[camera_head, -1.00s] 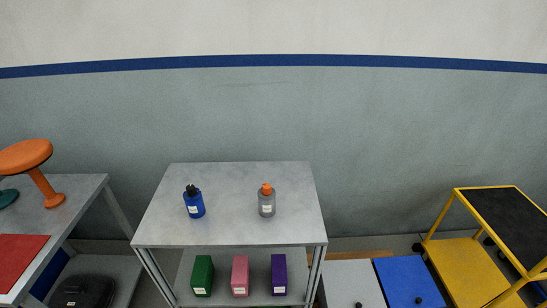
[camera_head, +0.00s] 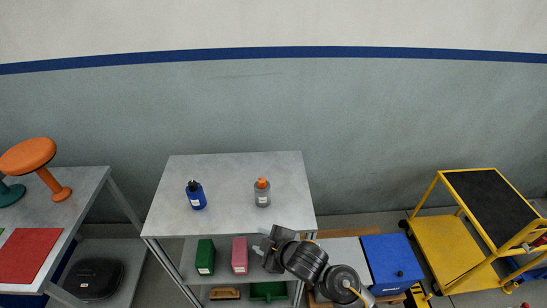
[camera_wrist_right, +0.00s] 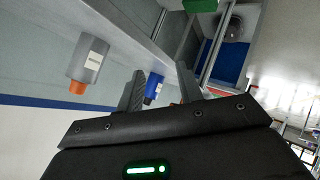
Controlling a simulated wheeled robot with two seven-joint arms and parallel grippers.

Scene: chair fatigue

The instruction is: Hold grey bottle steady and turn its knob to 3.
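The grey bottle (camera_head: 262,198) stands upright on the upper shelf of a grey table (camera_head: 230,170), with an orange knob (camera_head: 262,183) on top and a white label on its front. The knob's setting is too small to read. In the right wrist view the grey bottle (camera_wrist_right: 88,60) and its orange knob (camera_wrist_right: 78,88) appear upside down, left of the fingers. My right gripper (camera_head: 263,247) is at the table's front edge, below the bottle in the picture and apart from it. In the right wrist view its two fingers (camera_wrist_right: 160,85) are spread and empty. My left gripper is out of view.
A blue bottle (camera_head: 196,197) with a dark top stands left of the grey one. Green (camera_head: 205,257) and pink (camera_head: 239,255) boxes sit on the lower shelf. A yellow cart (camera_head: 440,245) stands right; a side table with an orange stool (camera_head: 28,156) stands left.

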